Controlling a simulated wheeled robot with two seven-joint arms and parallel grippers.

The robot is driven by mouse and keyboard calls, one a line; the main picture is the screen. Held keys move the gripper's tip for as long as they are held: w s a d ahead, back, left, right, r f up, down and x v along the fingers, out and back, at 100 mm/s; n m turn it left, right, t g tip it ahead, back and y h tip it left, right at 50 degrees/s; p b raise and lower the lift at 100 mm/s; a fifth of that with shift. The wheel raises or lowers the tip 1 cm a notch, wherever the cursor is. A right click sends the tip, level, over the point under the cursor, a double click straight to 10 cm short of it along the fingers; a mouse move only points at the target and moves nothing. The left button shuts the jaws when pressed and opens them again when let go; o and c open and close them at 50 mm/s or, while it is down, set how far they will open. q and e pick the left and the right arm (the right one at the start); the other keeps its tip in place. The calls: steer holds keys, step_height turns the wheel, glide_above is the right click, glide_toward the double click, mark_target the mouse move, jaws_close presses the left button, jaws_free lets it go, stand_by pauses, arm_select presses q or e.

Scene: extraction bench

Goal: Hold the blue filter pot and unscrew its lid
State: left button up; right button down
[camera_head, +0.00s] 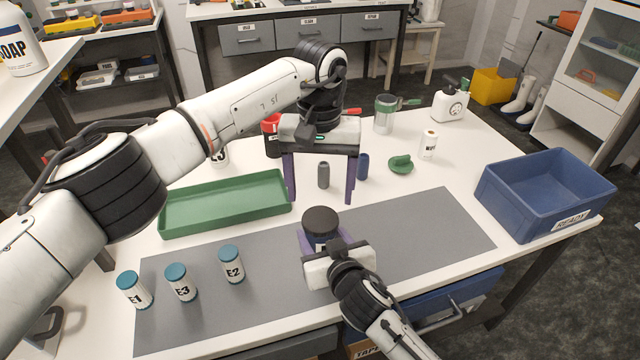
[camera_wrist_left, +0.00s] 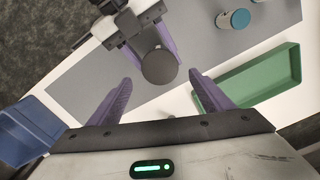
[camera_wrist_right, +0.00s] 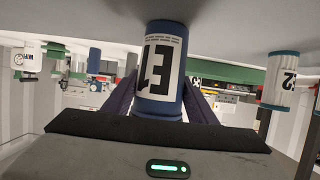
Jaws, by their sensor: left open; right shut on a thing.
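The blue filter pot (camera_wrist_right: 164,75) stands upright on the grey mat, with a white label on its side. Its dark round lid (camera_head: 320,221) sits on top and shows from above in the left wrist view (camera_wrist_left: 159,66). My right gripper (camera_head: 325,243) is shut around the pot's body from the front; its fingers flank the pot in the right wrist view. My left gripper (camera_head: 322,195) is open and empty, pointing down above and slightly behind the lid. Its two purple fingers are spread wide, apart from the lid. In the right wrist view the lid is hidden.
Jars E1 (camera_head: 134,291), E3 (camera_head: 181,284) and E2 (camera_head: 232,265) stand left on the mat (camera_head: 430,230). A green tray (camera_head: 225,211) lies behind them. Grey (camera_head: 323,176) and dark blue (camera_head: 363,167) cylinders stand behind the left gripper. A blue crate (camera_head: 545,195) is at right.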

mark_target(320, 218)
arm_select(q)
step_height(320, 218, down, 7)
steer(key=shift+f, duration=0.15)
stand_by(0.4)
